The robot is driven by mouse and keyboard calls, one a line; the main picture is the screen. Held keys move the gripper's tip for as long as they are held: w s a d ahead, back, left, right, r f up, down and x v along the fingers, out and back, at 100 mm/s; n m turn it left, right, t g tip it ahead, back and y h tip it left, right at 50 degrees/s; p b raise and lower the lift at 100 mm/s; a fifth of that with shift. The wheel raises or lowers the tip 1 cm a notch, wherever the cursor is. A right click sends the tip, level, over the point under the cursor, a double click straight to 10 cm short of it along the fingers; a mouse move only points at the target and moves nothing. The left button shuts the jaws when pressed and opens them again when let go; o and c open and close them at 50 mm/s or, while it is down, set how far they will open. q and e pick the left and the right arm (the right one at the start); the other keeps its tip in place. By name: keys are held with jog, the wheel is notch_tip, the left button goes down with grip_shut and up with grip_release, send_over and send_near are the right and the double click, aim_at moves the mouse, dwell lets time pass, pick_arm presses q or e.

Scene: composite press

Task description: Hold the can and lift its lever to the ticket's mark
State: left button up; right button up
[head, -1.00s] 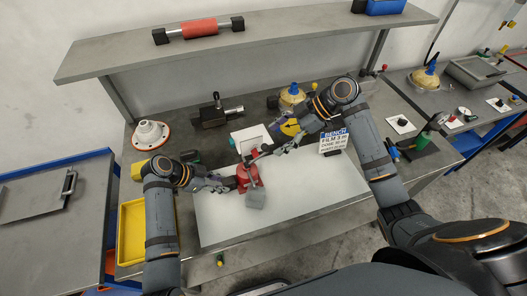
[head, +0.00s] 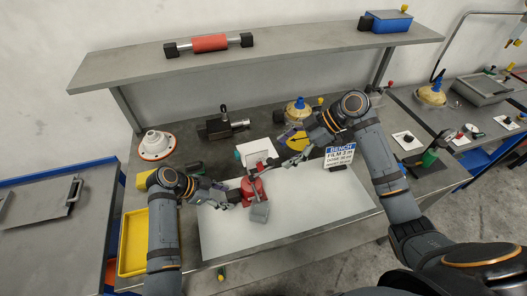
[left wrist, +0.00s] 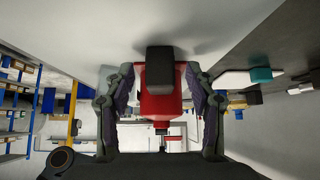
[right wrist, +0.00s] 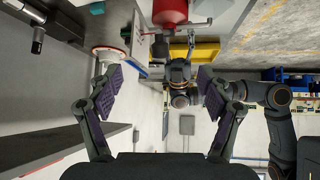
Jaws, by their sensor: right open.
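The red can (head: 252,191) stands on the white sheet, with a grey block (head: 260,213) at its front. In the left wrist view the can (left wrist: 161,100) sits between the fingers of my left gripper (left wrist: 160,95), which appear closed against its sides. In the head view my left gripper (head: 233,199) reaches it from the left. My right gripper (head: 278,165) is open and empty, behind and right of the can's top. The can (right wrist: 170,12) is at the top edge of the right wrist view, beyond the open fingers (right wrist: 158,88). The ticket (head: 340,158) reads "BENCH FILM 3 m, DOSE 30 ml", with a smaller line unclear.
A yellow tray (head: 132,240) lies at the left. A white flanged part (head: 156,145), a dark vise-like tool (head: 220,125) and a blue-topped pot (head: 298,109) stand at the back. A shelf (head: 290,46) overhangs the bench. The sheet's right part (head: 320,205) is clear.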

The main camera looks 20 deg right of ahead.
pick_arm(q)
jog(key=v, duration=1.2)
jog(key=shift+s, duration=0.1)
